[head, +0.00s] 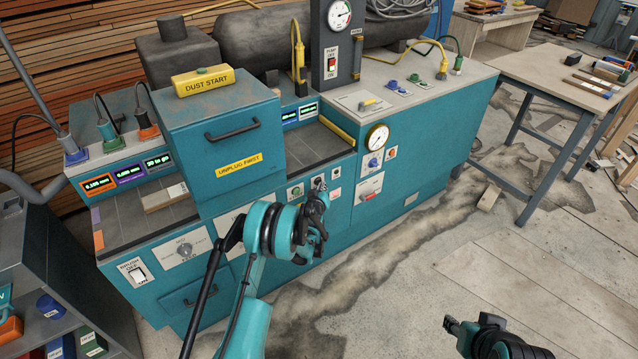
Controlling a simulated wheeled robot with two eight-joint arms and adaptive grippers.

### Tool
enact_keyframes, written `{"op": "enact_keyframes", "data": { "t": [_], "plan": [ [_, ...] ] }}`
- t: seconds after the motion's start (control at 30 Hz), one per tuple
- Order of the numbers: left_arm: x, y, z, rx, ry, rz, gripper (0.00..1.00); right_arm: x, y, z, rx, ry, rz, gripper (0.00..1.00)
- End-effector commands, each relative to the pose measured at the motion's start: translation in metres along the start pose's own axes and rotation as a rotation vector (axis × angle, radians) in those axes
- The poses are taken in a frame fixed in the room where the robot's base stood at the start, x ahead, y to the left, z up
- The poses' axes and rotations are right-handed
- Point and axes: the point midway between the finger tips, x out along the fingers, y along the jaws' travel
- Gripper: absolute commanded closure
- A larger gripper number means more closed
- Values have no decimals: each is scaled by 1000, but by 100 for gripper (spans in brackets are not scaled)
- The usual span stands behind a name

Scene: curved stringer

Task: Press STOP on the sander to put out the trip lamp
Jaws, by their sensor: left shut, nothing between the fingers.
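The sander (430,135) is a long teal machine with a grey top. My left gripper (319,184) is shut and empty, with its fingertips in front of the small controls on the front panel. I cannot read which one is STOP; the gripper covers part of this panel. A small orange-red round fitting (392,153) sits near the dial gauge; I cannot tell if it is the trip lamp or lit. My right gripper (449,325) is low at the right, away from the sander.
A pressure gauge (377,137) is on the front panel. A workbench (545,75) stands at right. The floor in front is clear.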

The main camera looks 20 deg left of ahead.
Motion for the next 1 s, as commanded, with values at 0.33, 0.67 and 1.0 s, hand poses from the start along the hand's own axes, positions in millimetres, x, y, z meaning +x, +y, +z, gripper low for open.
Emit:
{"op": "enact_keyframes", "data": {
  "t": [0.33,0.67,1.0],
  "plan": [
    [1,0,-1,0,0,0,100,0,0,0,0,0,0,60],
    [4,-3,-2,0,0,0,100,0,0,0,0,0,0,60],
    [6,-4,-4,0,0,0,100,0,0,0,0,0,0,60]
  ]
}}
